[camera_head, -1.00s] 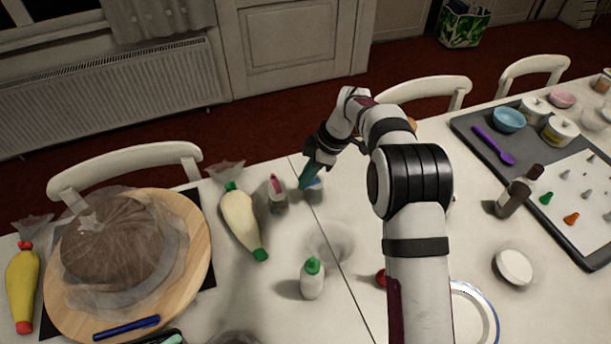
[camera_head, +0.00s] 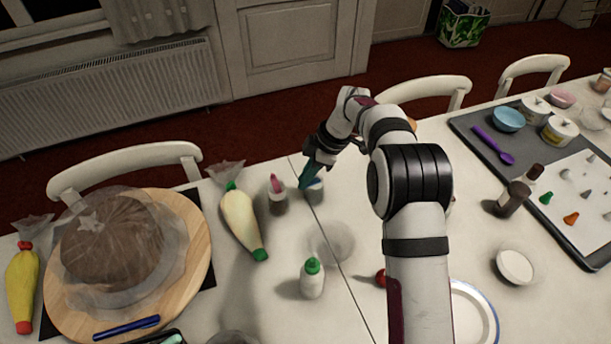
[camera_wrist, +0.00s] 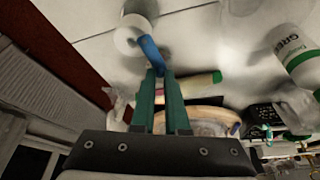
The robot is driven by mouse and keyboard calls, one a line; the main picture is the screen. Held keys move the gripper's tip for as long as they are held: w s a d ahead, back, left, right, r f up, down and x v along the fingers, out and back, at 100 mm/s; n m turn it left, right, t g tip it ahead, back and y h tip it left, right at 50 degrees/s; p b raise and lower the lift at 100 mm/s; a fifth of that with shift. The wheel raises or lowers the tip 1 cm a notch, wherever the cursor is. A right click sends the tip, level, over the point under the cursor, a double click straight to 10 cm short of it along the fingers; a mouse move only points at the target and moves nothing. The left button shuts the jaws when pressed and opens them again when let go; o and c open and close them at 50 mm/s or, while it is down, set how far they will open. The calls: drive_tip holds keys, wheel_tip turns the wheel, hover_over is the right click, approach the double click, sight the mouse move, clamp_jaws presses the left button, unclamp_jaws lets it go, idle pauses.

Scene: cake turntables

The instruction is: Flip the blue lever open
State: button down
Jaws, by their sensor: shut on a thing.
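The blue lever (camera_wrist: 152,53) shows in the wrist view as a blue strip on a small white round container (camera_wrist: 130,36). In the head view, the container (camera_head: 316,192) stands near the table's middle seam, and its blue part is mostly hidden behind the fingers. My gripper (camera_head: 304,184) reaches down to it from above with teal fingers. In the wrist view, the fingertips of my gripper (camera_wrist: 160,74) are shut on the near end of the blue lever. The exact grip and the lever's hinge are hard to make out.
A small bottle with a pink top (camera_head: 277,195) stands close to the left of the container. A cream piping bag (camera_head: 240,222) lies further left. A green-capped bottle (camera_head: 312,280) stands in front. A wrapped cake (camera_head: 110,240) sits on a wooden turntable (camera_head: 200,255) at left.

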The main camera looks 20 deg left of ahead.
idle(0.5)
drive_tip(key=c, duration=0.9)
unclamp_jaws()
drive_tip(key=v, duration=1.5)
drive_tip(key=shift+w+d+r, duration=0.1)
drive_tip(key=shift+d+r, duration=0.2)
